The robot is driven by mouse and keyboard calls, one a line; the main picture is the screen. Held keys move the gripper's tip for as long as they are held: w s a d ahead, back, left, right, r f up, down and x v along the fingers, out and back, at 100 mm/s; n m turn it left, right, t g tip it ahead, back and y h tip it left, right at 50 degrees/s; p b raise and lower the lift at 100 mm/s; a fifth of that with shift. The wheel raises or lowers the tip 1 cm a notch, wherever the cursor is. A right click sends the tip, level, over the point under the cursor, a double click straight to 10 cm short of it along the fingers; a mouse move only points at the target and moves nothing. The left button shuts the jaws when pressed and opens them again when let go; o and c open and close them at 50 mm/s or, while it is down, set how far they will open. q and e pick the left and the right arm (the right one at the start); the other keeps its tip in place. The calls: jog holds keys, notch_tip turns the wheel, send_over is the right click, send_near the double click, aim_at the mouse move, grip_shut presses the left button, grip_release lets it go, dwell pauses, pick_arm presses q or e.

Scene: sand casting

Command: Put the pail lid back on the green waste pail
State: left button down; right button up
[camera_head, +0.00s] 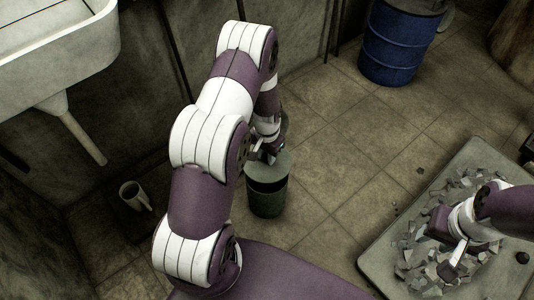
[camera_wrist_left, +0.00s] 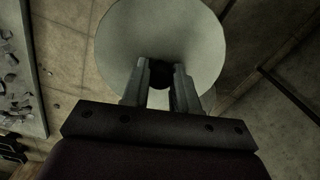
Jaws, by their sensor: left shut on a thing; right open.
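The green waste pail (camera_head: 265,201) stands upright on the floor tiles, left of the debris tray. The round grey-green pail lid (camera_head: 282,165) is over the pail's mouth; a dark band shows between lid and pail, so they look apart at the front. My left gripper (camera_head: 268,150) is shut on the lid, from above. In the left wrist view the lid (camera_wrist_left: 160,25) fills the top middle, with the fingers (camera_wrist_left: 160,78) closed at a dark knob near its centre. The lid hides most of the pail there. My right gripper (camera_head: 452,250) is open above the debris tray.
A pale tray (camera_head: 385,262) with broken grey shards lies at the right. A blue drum (camera_head: 396,45) stands at the back. A white mug (camera_head: 135,195) and a sink (camera_head: 60,50) are at the left. Floor between pail and tray is clear.

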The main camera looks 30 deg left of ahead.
pick_arm(q)
notch_tip(320, 180, down, 4)
jog(key=b, duration=0.3)
jog(key=shift+f+b, duration=0.15)
jog(key=shift+b, duration=0.15)
jog(key=shift+f+b, duration=0.4)
jog(key=shift+f, duration=1)
jog(key=shift+f+b, duration=0.3)
jog(key=shift+f, duration=0.25)
jog(key=c, duration=0.8)
grip_release()
jog(key=shift+r, duration=0.1)
notch_tip(320, 180, up, 12)
jog(key=p, duration=0.7)
jog(key=shift+f, duration=0.25)
jog(key=shift+r, duration=0.5)
